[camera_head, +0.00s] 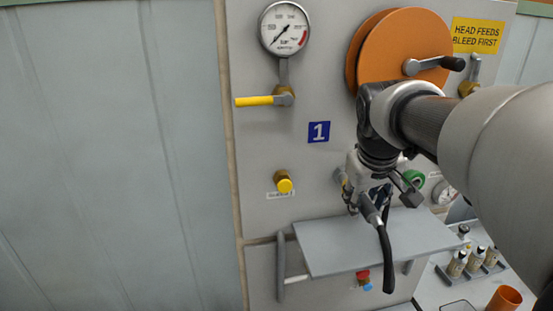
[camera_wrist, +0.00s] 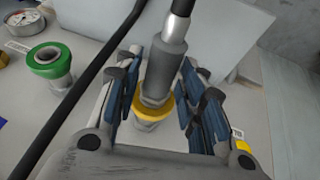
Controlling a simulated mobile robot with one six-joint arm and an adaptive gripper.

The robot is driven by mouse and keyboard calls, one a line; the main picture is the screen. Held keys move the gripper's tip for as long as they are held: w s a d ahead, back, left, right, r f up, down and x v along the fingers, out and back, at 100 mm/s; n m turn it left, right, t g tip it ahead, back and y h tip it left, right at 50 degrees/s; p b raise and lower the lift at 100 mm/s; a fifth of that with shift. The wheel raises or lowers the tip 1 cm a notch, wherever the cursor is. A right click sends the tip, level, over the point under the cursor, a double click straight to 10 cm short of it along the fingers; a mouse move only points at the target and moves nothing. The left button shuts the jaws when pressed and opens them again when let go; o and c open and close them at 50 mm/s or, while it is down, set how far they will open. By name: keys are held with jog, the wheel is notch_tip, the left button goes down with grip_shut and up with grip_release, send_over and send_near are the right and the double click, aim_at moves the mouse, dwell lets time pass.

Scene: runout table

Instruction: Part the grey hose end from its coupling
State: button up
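The grey hose end (camera_wrist: 168,65) lies between the two blue-padded fingers of my gripper (camera_wrist: 174,72) in the wrist view. It meets a coupling with a yellow ring (camera_wrist: 149,115), which points out from the panel. The hose end and coupling look joined and in line. The pads are close on both sides of the hose end; whether they touch it I cannot tell. In the head view, my gripper (camera_head: 368,190) is at the panel above the grey shelf, and the black hose (camera_head: 386,262) hangs down from it. The coupling is mostly hidden there.
A green-ringed coupling (camera_wrist: 49,61) stands beside it, near a gauge (camera_wrist: 24,21). A black cable or hose (camera_wrist: 92,72) crosses the wrist view close to my left finger. The grey shelf (camera_head: 330,252) lies below my gripper. A yellow-capped fitting (camera_head: 284,182) is at left.

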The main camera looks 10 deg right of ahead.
aim_at(380, 223)
grip_shut()
dwell(0.7)
jog(key=shift+s, duration=0.1)
jog(key=shift+s, duration=0.15)
jog(key=shift+s+d+f+b, duration=0.1)
jog(key=shift+s+b, duration=0.5)
jog(key=shift+s, duration=0.85)
jog(key=shift+s+f+b, duration=0.1)
jog(key=shift+s+b, duration=0.5)
jog(key=shift+s, duration=0.8)
jog(key=shift+d+f, duration=0.1)
